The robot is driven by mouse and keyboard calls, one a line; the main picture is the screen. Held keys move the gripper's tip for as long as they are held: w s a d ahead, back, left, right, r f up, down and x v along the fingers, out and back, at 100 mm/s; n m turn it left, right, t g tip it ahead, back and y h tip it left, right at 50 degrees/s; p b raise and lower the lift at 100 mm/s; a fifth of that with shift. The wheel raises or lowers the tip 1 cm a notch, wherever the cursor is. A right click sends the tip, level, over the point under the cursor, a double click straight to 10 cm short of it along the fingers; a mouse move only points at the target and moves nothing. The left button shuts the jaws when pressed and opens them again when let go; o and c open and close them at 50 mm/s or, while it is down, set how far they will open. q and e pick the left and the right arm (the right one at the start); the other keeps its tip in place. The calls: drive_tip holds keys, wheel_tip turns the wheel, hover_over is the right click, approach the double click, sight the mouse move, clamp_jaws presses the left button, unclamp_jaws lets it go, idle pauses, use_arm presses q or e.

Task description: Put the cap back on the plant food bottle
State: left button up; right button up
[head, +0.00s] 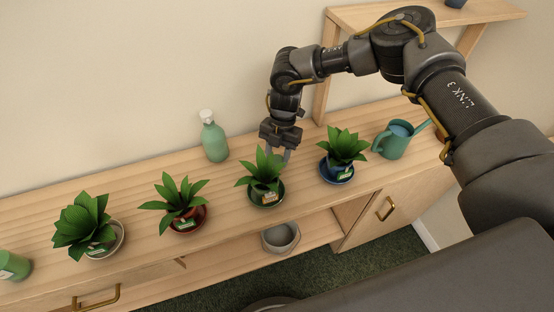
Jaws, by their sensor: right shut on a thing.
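My right gripper (279,154) points down at the shelf top, just behind the plant in the green pot. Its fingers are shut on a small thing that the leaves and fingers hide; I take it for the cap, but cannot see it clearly. A green bottle with a pale label (14,267), which looks like the plant food bottle, is at the far left, cut off by the picture edge. Its top is not visible. My left gripper is not in view.
Potted plants stand in a row: white saucer (120,243), red-brown pot (203,222), green pot (265,203), blue pot (337,178). A green bottle with a white top (214,142) stands behind. A teal watering can (394,145) is at right. A grey pot (281,238) sits below.

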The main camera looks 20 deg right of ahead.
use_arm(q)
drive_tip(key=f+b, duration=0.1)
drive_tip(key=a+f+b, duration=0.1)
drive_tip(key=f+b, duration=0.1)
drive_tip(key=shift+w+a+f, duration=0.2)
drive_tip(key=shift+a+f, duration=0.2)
use_arm(e)
drive_tip(key=s+a+r, duration=0.4)
drive_tip(key=s+r, duration=0.7)
drive_tip(key=s, duration=0.2)
drive_tip(key=shift+s+r, duration=0.25)
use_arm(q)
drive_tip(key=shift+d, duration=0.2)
